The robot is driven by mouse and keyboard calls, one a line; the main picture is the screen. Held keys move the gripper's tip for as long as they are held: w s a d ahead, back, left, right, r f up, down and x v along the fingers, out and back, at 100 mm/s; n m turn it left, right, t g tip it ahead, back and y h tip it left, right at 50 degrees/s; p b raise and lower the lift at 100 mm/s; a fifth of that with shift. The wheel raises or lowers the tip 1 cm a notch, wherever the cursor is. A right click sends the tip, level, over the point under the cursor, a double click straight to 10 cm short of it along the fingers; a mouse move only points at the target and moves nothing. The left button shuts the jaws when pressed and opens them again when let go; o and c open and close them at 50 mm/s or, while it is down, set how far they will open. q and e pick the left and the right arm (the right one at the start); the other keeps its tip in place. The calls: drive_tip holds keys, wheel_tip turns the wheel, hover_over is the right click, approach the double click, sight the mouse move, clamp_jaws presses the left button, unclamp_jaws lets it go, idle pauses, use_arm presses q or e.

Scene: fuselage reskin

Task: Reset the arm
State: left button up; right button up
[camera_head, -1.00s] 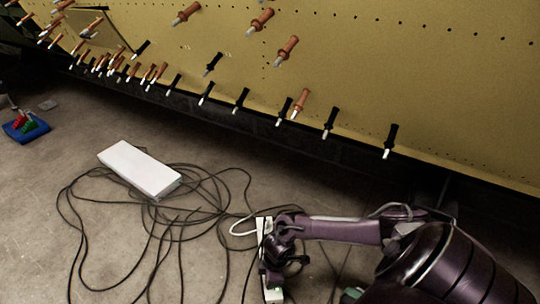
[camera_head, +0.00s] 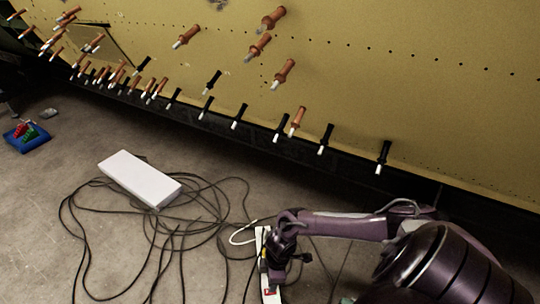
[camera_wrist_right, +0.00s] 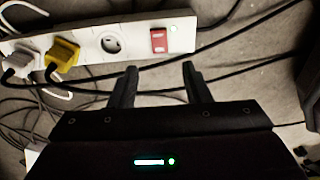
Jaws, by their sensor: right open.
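My right arm (camera_head: 340,225) reaches in from the right in the head view, low over the floor. Its gripper (camera_head: 278,262) hangs over a white power strip (camera_head: 271,294). In the right wrist view the gripper (camera_wrist_right: 158,82) has its two dark fingers spread apart with nothing between them. The power strip (camera_wrist_right: 185,27) lies beyond the fingertips there, apart from them. A yellow plug (camera_wrist_right: 63,54) and a white plug (camera_wrist_right: 17,62) sit in its left sockets. One socket is empty, beside a red switch (camera_wrist_right: 159,41). My left gripper is not in view.
A white box (camera_head: 140,178) lies on the concrete floor among looped black cables (camera_head: 210,228). A yellow fuselage panel (camera_head: 400,80) with many orange and black fasteners stands behind. A blue tray (camera_head: 27,137) with red and green items lies at far left.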

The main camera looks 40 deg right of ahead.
drive_tip(key=shift+r, duration=0.35)
idle(0.3)
